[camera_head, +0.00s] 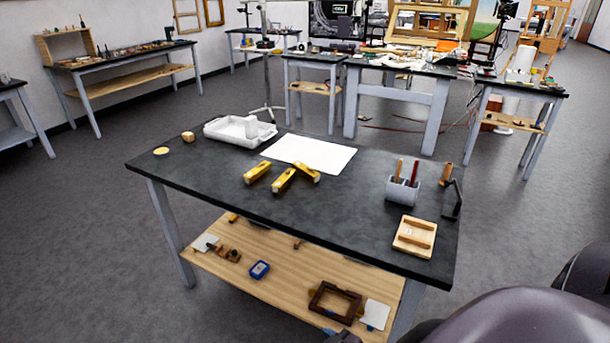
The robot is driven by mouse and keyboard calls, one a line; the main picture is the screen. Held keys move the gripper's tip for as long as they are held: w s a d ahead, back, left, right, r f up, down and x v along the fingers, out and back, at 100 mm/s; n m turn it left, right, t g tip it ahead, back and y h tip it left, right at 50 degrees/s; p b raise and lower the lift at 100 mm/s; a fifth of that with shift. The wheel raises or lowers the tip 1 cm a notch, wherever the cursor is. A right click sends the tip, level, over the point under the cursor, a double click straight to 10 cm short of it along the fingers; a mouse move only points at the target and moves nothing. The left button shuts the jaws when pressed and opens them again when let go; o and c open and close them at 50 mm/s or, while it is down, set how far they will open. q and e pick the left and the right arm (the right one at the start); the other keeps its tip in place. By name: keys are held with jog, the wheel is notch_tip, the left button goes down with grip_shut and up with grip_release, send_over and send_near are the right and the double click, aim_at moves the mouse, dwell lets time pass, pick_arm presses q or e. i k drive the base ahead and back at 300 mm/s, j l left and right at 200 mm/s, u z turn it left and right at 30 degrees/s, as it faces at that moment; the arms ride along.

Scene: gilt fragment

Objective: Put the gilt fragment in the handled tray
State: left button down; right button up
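Three gold-yellow, bar-like pieces lie close together near the middle of the dark table: a left piece (257,172), a middle piece (283,180) and a right piece (306,172). They look like gilt fragments; I cannot tell which one the task names. A white shallow tray (213,131) stands at the table's back left, with a white block in it. A light wooden piece with two raised bars (414,237) lies at the front right. I cannot tell for certain which of these two is the handled tray. Neither of my grippers is in view.
A white sheet (310,153) lies behind the gold pieces. A grey holder (402,190) with upright tools and a dark stand (453,199) are at the right. The table's front left is clear.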

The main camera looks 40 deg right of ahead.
aim_at(226, 131)
jog(key=i+j+z, duration=0.1)
jog(key=i, duration=1)
jog(key=i+z, duration=0.1)
jog(key=z, duration=0.75)
jog(key=i+j+z, duration=0.1)
jog(key=z, duration=0.3)
